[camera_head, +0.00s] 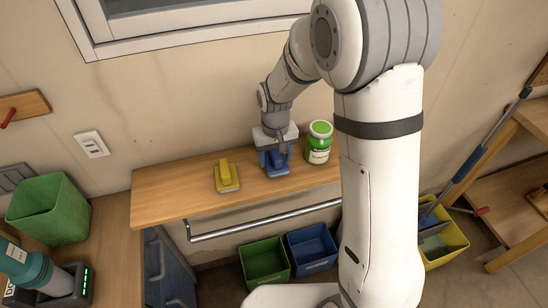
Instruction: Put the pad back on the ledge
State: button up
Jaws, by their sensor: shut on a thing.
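The wooden ledge (170,189) runs along the wall above a metal rail. My gripper (277,153) points down over the ledge and is shut on a blue pad (276,168). The blue pad is at or just above the ledge surface; I cannot tell whether it touches. The gripper hides the upper part of the blue pad. A yellow pad (227,179) with a raised grip sits on the ledge to the left of my gripper. A green jar (319,143) with a white label stands on the ledge just right of my gripper.
The left end of the ledge is bare. A green bin (49,211) and a teal bottle (38,275) stand on the counter at left. Green (264,262) and blue (312,249) bins are below the metal rail (262,221). My arm hides the ledge's right end.

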jog(key=shift+f, duration=0.85)
jog(key=o, duration=0.9)
